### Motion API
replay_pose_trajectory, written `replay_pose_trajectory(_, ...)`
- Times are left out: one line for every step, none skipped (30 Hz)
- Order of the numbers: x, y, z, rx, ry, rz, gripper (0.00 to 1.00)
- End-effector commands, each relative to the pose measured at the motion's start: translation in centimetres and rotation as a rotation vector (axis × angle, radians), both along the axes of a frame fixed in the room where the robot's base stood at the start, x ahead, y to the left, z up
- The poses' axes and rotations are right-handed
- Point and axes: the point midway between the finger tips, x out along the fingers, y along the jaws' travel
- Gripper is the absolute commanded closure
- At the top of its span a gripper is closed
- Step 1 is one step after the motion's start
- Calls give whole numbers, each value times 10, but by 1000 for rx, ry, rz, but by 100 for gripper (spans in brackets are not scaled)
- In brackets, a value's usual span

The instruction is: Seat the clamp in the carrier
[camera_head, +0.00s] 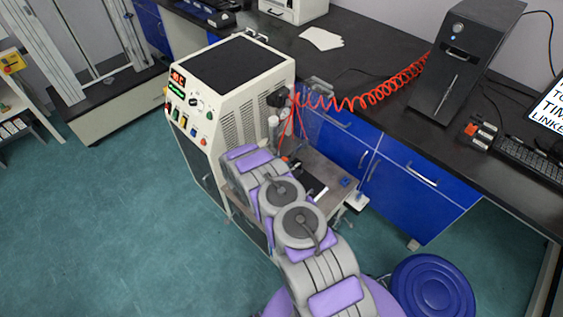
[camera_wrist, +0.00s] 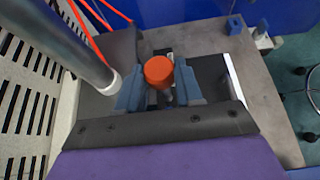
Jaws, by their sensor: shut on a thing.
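In the wrist view, my gripper (camera_wrist: 160,90) has its two blue-grey fingers closed around a part with a round orange-red top (camera_wrist: 158,71), which I take to be the clamp. The orange top stands up between the fingers, and its lower part is mostly hidden by them. A black plate (camera_wrist: 210,75) with a white right edge lies beneath, on the machine's grey shelf (camera_wrist: 262,90). I cannot make out the carrier for certain, nor whether the held part touches anything below.
A dark grey cylinder (camera_wrist: 75,45) with a pale end is close left of the fingers. The vented rheometer housing (camera_head: 235,100) stands left of the shelf. Red coiled hose (camera_head: 355,101) runs to the bench. A small blue block (camera_head: 345,182) sits on the shelf's right side.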

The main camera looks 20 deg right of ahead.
Motion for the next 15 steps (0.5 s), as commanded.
replay_pose_trajectory(0, 0, -1, -1, 0, 0, 95)
replay_pose_trajectory(0, 0, -1, -1, 0, 0, 95)
replay_pose_trajectory(0, 0, -2, -1, 0, 0, 95)
replay_pose_trajectory(0, 0, -3, -1, 0, 0, 95)
replay_pose_trajectory(0, 0, -3, -1, 0, 0, 95)
replay_pose_trajectory(0, 0, -4, -1, 0, 0, 95)
replay_pose_trajectory(0, 0, -5, -1, 0, 0, 95)
replay_pose_trajectory(0, 0, -5, -1, 0, 0, 95)
replay_pose_trajectory(0, 0, -6, -1, 0, 0, 95)
replay_pose_trajectory(0, 0, -6, -1, 0, 0, 95)
replay_pose_trajectory(0, 0, -7, -1, 0, 0, 95)
replay_pose_trajectory(0, 0, -8, -1, 0, 0, 95)
replay_pose_trajectory(0, 0, -8, -1, 0, 0, 95)
replay_pose_trajectory(0, 0, -9, -1, 0, 0, 95)
replay_pose_trajectory(0, 0, -10, -1, 0, 0, 95)
